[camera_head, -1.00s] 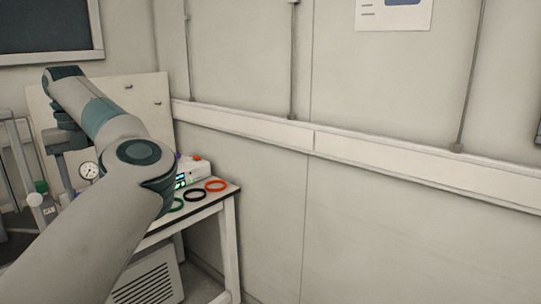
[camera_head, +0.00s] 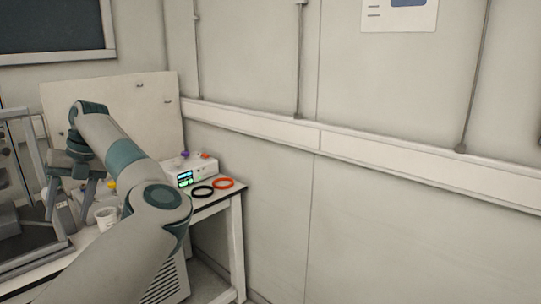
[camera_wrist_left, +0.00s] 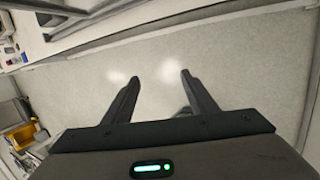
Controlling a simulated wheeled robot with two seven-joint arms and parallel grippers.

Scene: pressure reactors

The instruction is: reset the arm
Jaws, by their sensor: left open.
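My left arm (camera_head: 140,190) reaches up from the bottom left in the head view and bends over the bench. My left gripper (camera_head: 72,195) hangs at the far end of it, partly hidden by the wrist. In the left wrist view the two fingers of the left gripper (camera_wrist_left: 160,85) stand apart with nothing between them, above a pale floor (camera_wrist_left: 160,55). My right gripper is not in either view.
The bench (camera_head: 237,200) stands against the wall, with a white device (camera_head: 190,174) with lit displays, a black ring (camera_head: 202,192), an orange ring (camera_head: 223,183) and a white cup (camera_head: 106,217). A framed glass enclosure (camera_head: 25,220) stands at the left.

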